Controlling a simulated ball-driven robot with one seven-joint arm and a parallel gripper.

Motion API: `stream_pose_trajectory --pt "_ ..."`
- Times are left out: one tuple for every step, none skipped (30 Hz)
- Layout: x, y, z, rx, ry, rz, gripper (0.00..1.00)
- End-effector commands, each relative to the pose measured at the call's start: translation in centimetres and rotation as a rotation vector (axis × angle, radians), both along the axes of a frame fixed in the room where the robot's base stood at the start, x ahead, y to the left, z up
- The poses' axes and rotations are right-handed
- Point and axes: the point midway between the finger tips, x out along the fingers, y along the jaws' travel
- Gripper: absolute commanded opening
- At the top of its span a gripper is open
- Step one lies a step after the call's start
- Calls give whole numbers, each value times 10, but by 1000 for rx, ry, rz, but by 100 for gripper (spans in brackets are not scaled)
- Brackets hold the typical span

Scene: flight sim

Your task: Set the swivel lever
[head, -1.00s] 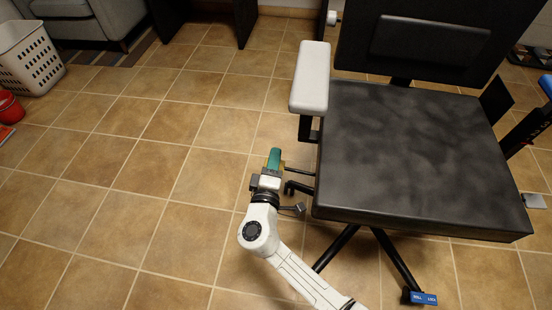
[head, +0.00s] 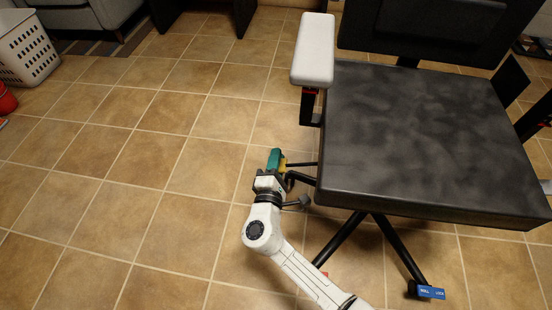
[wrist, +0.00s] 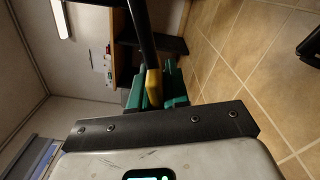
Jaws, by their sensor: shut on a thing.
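The swivel lever (head: 302,164) is a thin dark rod that sticks out to the left from under the chair seat, with a yellow end. In the wrist view its dark rod comes down from the top to the yellow tip (wrist: 152,84). My gripper (head: 277,160) has green fingers and is shut on the yellow tip. In the wrist view the green fingers (wrist: 158,92) lie on either side of it, partly hidden by the dark gripper body. The office chair (head: 425,135) has a black seat and a white left armrest (head: 314,48).
A dark knobbed part (head: 297,202) is close to the right of my wrist. The tiled floor to the left is clear, with a white basket (head: 25,48) at the far left.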

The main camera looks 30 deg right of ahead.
Motion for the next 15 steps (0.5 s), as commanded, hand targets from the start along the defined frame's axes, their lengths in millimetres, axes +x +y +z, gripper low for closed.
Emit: stream_pose_trajectory --pt "-1 0 -4 -5 10 2 0" --pt "-1 0 -4 -6 11 2 0" --pt "-1 0 -4 -7 11 2 0" --pt "-1 0 -4 -7 11 2 0" --pt "-2 0 -4 -6 12 2 0" --pt "-2 0 -5 -6 12 2 0" --pt "-2 0 -5 -6 12 3 0" --pt "-2 0 -5 -6 14 3 0" --pt "-2 0 -5 -6 14 3 0" --pt "-2 0 -5 -6 14 3 17" --pt "-2 0 -6 -6 14 3 20" --pt "-2 0 -5 -5 13 3 24" --pt "-2 0 -5 -6 13 2 27" --pt "-2 0 -5 -5 12 2 30" --pt "-2 0 -5 -5 11 2 34"
